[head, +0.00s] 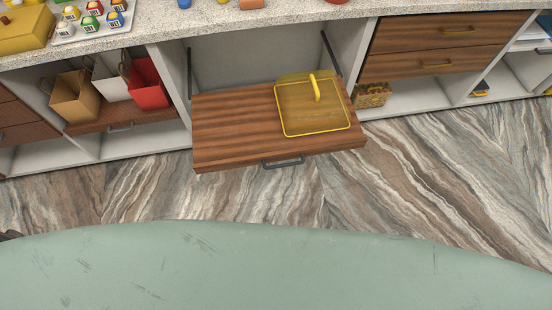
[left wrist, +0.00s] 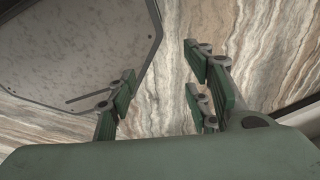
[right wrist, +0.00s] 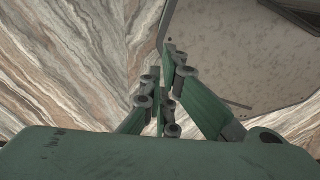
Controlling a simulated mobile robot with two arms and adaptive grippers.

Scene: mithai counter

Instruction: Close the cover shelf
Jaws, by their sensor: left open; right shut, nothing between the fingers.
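The cover shelf (head: 235,125) is a wooden fold-down panel under the counter. It is open, lying about level out over the floor, with a dark handle (head: 283,162) on its front edge and dark stays at both sides. A clear cover with a yellow rim and yellow handle (head: 312,108) rests on its right half. My left gripper (left wrist: 160,95) is open and empty above the floor in the left wrist view. My right gripper (right wrist: 163,100) is shut and empty above the floor in the right wrist view. Neither gripper shows clearly in the head view; both are away from the shelf.
Left of the shelf, an open bay holds paper bags (head: 148,82). Right of it are wooden drawers (head: 440,65) above a low compartment with a patterned box (head: 372,95). The countertop (head: 340,10) holds sweets and a yellow box. The marbled floor (head: 250,195) before the shelf is clear.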

